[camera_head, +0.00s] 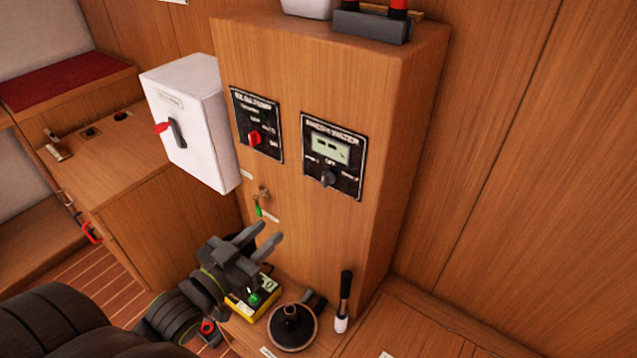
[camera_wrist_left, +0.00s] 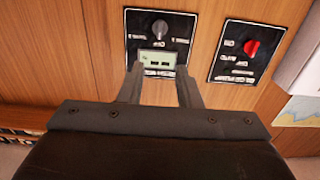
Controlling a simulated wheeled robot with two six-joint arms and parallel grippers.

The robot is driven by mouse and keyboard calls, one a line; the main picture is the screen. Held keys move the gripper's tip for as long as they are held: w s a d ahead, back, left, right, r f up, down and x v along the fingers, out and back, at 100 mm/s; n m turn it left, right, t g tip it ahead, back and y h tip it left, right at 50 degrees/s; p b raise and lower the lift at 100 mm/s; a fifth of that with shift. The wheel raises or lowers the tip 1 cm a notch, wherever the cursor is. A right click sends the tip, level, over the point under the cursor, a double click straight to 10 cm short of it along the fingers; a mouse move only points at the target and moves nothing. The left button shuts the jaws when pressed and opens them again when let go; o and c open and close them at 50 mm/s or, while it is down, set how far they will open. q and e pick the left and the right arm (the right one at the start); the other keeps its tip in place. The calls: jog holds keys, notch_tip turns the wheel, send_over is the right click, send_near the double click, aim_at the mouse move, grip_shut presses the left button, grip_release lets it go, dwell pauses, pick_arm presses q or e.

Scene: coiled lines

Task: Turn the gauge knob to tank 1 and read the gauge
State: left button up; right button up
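The fresh water gauge panel (camera_head: 346,181) is a black plate on the wooden cabinet front, with a pale display (camera_head: 331,150) showing dark marks too small to read. Its dark grey knob (camera_head: 328,178) sits below the display, under the OFF label; its exact pointing is unclear. My left gripper (camera_head: 268,236) is open and empty, below and left of the panel and apart from it. In the left wrist view, the panel appears upside down beyond the open fingers (camera_wrist_left: 159,72), with the knob (camera_wrist_left: 160,29) above the display. My right gripper is not in view.
A bilge pump panel (camera_head: 272,145) with a red knob (camera_head: 254,138) is left of the gauge. A white box (camera_head: 200,130) juts out farther left. Below stand a yellow-black box (camera_head: 240,309), a dark round object (camera_head: 292,328) and a black-handled tool (camera_head: 344,300).

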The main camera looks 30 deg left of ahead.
aim_at(323, 181)
pick_arm(q)
jog(key=w, duration=0.5)
jog(key=w+d, duration=0.1)
jog(key=w, duration=0.5)
jog(key=w+d+p, duration=0.1)
jog(key=w, duration=0.5)
jog(key=shift+w+d, duration=0.15)
jog(key=shift+d, duration=0.05)
grip_shut()
